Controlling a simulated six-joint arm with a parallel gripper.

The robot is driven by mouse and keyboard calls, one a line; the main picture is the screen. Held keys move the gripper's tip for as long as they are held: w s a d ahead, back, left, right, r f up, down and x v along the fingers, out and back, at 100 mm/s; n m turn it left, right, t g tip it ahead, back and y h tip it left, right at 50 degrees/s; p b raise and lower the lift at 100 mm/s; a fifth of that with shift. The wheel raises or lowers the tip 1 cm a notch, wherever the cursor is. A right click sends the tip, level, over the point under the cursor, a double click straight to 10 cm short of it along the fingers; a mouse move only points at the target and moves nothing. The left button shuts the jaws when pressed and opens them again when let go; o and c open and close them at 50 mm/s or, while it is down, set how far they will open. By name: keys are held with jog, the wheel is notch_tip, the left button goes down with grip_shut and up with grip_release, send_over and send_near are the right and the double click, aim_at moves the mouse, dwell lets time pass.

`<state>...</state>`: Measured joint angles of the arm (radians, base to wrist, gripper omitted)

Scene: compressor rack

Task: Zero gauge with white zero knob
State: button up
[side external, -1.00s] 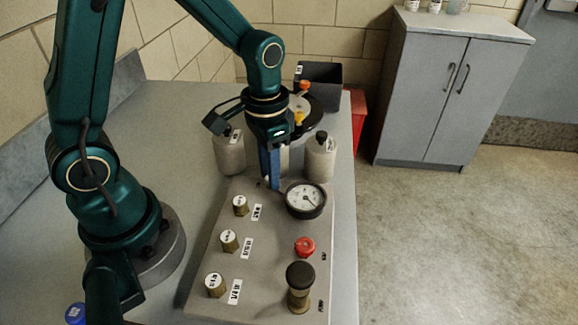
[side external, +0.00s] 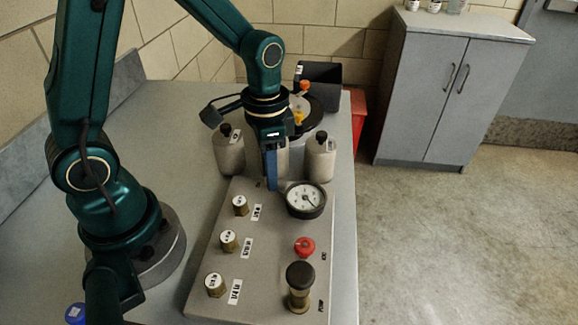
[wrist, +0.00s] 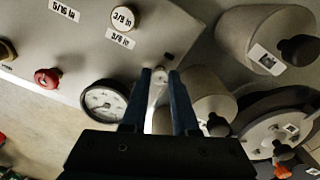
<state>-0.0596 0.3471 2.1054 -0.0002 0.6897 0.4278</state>
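The round gauge (side external: 305,199) has a white dial and dark rim. It sits at the far right of the grey panel and also shows in the wrist view (wrist: 105,101). A small pale knob (wrist: 160,76), which looks like the white zero knob, shows between my fingertips in the wrist view. My gripper (side external: 272,187) points down at the panel's far edge, left of the gauge, and hides the knob in the side view. In the wrist view, my gripper (wrist: 160,73) has its two blue fingers apart, one on each side of the knob. Contact cannot be told.
The panel (side external: 265,285) carries brass fittings (side external: 229,241) on the left, a red knob (side external: 305,246) and a black-topped pump (side external: 300,285). Grey bottles (side external: 320,160) stand close behind the gripper.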

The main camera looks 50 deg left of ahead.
jog(key=o, duration=0.4)
